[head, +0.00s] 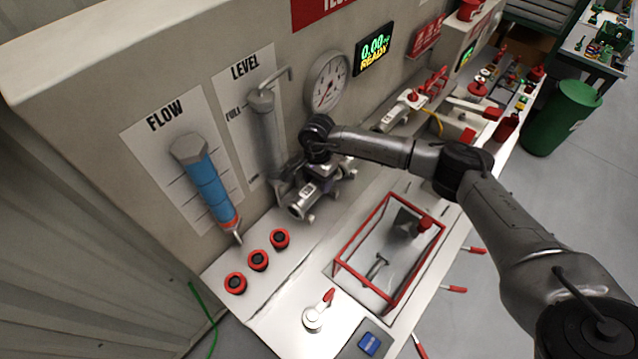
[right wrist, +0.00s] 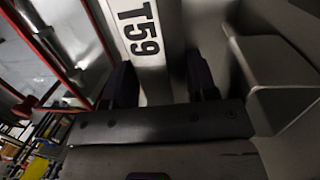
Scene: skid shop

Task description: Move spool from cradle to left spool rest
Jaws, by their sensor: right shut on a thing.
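My right gripper (head: 326,171) reaches in from the right, by the wall below the round gauge. In the right wrist view its two dark finger pads (right wrist: 160,84) are shut on a pale metal piece with a white label reading T59, which I take to be the spool (right wrist: 146,38). In the head view, a silver cylinder with a round end, apparently this spool (head: 300,207), lies just below the gripper, above the steel bench top. The wrist hides part of it. I cannot tell whether it touches a support, nor make out the cradle or left spool rest clearly. My left gripper is out of view.
Several red-ringed knobs (head: 258,260) line the left. A red-handled valve (head: 313,318) stands in front. The wall gauge (head: 327,82) and level tube (head: 268,125) are close behind.

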